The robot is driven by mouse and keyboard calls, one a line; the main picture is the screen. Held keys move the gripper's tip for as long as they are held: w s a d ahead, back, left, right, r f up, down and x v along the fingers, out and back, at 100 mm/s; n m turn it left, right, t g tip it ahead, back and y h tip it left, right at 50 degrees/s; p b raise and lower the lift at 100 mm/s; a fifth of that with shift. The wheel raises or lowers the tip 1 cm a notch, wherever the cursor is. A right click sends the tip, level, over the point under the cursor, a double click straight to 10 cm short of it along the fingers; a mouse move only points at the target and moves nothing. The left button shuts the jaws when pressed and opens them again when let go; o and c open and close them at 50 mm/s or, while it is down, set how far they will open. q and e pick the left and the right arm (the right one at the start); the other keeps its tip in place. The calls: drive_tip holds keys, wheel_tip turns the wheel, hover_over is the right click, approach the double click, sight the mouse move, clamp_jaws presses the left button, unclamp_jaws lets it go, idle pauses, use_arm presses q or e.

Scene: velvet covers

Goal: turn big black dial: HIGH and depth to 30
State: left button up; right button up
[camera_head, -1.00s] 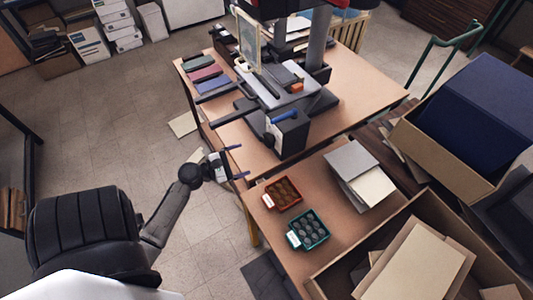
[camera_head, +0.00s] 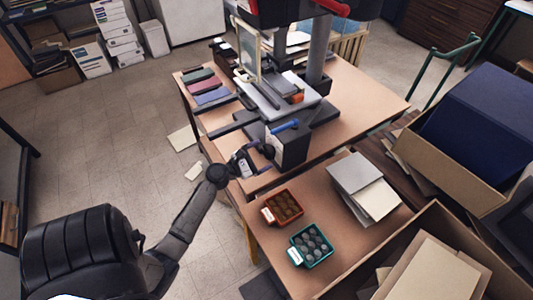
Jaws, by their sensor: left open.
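The machine's dark control box (camera_head: 292,146) stands at the near edge of the machine on the wooden table, with a blue handle (camera_head: 285,126) on top. A round black dial (camera_head: 267,150) shows on the box's left side, partly hidden by my gripper. My left gripper (camera_head: 262,157) is open, its fingers pointing right at the dial from close by. I cannot tell whether the fingers touch it. The dial's markings and any depth setting are too small to read. My right gripper is not in view.
A red tray (camera_head: 282,207) and a teal tray (camera_head: 311,245) of round pieces sit on the near table. Stacked boards (camera_head: 362,186) lie right of them. Coloured covers (camera_head: 205,84) lie at the table's far left. Cardboard boxes (camera_head: 425,265) crowd the right.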

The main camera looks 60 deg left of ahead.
use_arm(q)
drive_tip(key=shift+w, duration=1.25)
drive_tip(key=shift+c, duration=0.2)
drive_tip(key=c, duration=0.9)
